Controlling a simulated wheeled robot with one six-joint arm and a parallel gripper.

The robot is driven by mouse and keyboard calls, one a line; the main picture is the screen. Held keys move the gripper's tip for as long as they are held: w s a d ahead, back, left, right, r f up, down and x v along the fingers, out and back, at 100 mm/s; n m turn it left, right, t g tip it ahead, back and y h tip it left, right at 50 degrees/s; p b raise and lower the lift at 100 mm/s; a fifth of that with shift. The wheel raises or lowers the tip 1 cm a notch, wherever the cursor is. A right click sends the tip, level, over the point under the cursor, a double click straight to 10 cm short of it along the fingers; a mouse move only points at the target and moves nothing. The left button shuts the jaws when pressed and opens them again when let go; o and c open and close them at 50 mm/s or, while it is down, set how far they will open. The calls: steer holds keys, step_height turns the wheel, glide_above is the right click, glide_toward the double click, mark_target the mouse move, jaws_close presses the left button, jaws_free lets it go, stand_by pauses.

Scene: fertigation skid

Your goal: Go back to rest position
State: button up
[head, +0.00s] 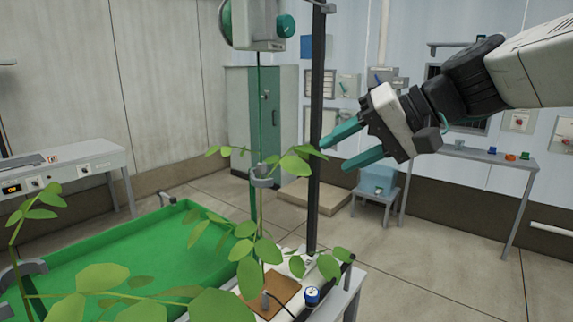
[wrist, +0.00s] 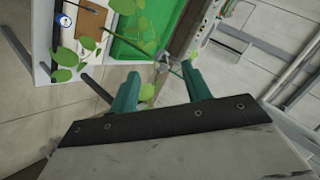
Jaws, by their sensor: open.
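My gripper (head: 352,152) is open, with two teal fingers spread apart and nothing between them. In the head view it hangs in the upper right, pointing left toward the black post and the plant. In the wrist view the gripper (wrist: 163,88) shows both fingers apart, with leaves and a grey clip beyond the tips. The plant (head: 262,250) climbs a thin line, with a grey clip (head: 262,178) around the stem. A leaf tip appears close to the upper finger in the head view; I cannot tell if they touch.
A black post (head: 316,130) stands left of my gripper. A green tray (head: 130,255) lies at lower left, with leaves in front. A grey side table (head: 470,155) and a small stool with a blue bin (head: 376,180) stand behind. Open floor (head: 440,260) lies at lower right.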

steer(key=s+d+f+m+g+h, duration=0.1)
steer(key=s+d+f+g+h, duration=0.2)
steer(key=s+d+f+h, duration=0.7)
steer(key=s+d+f, duration=0.6)
steer(key=s+f, duration=0.1)
steer(key=s, duration=0.3)
steer(key=shift+d+f, duration=0.15)
steer(key=shift+d, duration=0.2)
steer(key=shift+o, duration=1.3)
